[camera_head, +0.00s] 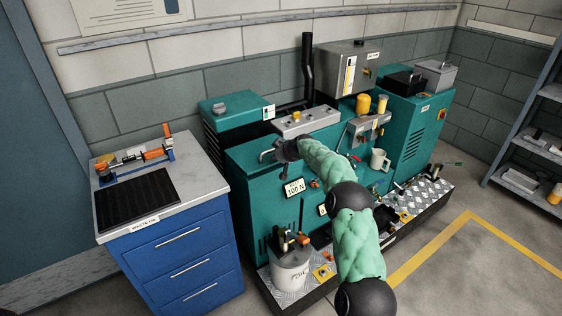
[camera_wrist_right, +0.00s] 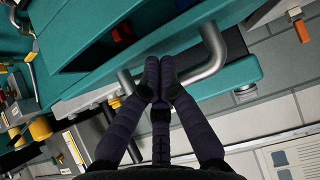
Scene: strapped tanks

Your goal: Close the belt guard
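A teal machine housing (camera_head: 257,188) stands in the middle of the head view. A grey bent-bar handle (camera_head: 267,155) sits at its upper left edge and shows larger in the right wrist view (camera_wrist_right: 208,62). I take the teal cover beside this handle to be the belt guard, but its outline and how far it is open are unclear. My right gripper (camera_head: 284,150) is at the handle. In the right wrist view its dark fingertips (camera_wrist_right: 160,80) are drawn together across the bar, which comes out on both sides. The fingers hide the bar's middle. My left gripper is not in view.
A blue drawer cabinet (camera_head: 180,250) with a black mat stands at left. A white bucket (camera_head: 290,270) of tools stands on the checker-plate base. A steel box (camera_head: 345,65) and a black pipe (camera_head: 307,65) rise behind. Open floor lies at lower right, near a shelf (camera_head: 540,150).

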